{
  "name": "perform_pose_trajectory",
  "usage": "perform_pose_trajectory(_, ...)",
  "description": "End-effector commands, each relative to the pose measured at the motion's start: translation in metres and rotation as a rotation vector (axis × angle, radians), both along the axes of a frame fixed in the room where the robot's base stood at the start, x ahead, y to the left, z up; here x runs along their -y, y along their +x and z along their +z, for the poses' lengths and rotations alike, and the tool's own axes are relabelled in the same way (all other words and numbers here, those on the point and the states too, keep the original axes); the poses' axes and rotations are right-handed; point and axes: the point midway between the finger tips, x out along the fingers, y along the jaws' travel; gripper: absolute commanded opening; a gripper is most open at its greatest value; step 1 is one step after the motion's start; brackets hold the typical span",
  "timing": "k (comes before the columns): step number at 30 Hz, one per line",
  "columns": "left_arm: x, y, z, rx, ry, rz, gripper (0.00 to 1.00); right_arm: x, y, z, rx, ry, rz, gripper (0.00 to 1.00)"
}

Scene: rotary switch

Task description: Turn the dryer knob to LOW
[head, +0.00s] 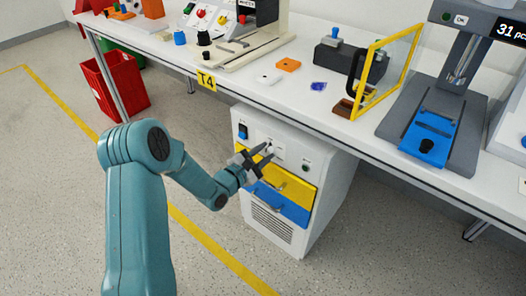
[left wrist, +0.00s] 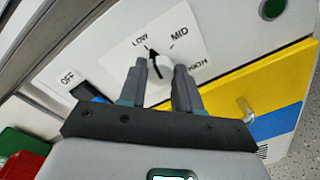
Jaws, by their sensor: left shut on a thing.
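The dryer (head: 318,203) is a white cabinet under the bench, with a yellow and a blue drawer front. Its white knob (left wrist: 162,66) has a black arrow and sits on a white label plate with LOW, MID and HIGH. The arrow points up in the left wrist view, close to the LOW mark (left wrist: 140,41). My left gripper (head: 268,154) is at the dryer's front panel. In the left wrist view its two fingers (left wrist: 160,70) stand on either side of the knob and are shut on it. They hide the knob's lower part. My right gripper is not in view.
An OFF label with a dark switch (left wrist: 84,91) sits left of the knob; a green button (left wrist: 272,9) sits to the right. The yellow drawer (head: 291,189) has a handle just below the gripper. The bench edge (head: 240,88) overhangs the dryer.

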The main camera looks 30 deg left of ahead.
Motion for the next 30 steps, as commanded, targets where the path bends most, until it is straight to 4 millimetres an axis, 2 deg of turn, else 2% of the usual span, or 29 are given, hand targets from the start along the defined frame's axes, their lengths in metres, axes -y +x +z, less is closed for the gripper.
perform_pose_trajectory(10, -0.0004, -0.0008, -0.0015, -0.016, -0.136, -0.001, 0.02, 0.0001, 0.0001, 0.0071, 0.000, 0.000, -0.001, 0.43)
perform_pose_trajectory(26, -0.0002, -0.0009, -0.0020, -0.018, -0.161, 0.000, 0.02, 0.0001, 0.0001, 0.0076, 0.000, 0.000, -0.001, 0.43)
perform_pose_trajectory(27, -0.0002, -0.0009, -0.0020, -0.018, -0.161, 0.000, 0.36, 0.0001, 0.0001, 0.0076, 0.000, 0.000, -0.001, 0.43)
perform_pose_trajectory(29, -0.0002, -0.0008, -0.0019, -0.018, -0.161, 0.000, 0.56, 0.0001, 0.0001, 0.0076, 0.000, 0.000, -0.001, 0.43)
perform_pose_trajectory(30, -0.0002, -0.0007, -0.0017, -0.017, -0.160, 0.000, 0.58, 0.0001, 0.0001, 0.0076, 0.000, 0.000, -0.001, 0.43)
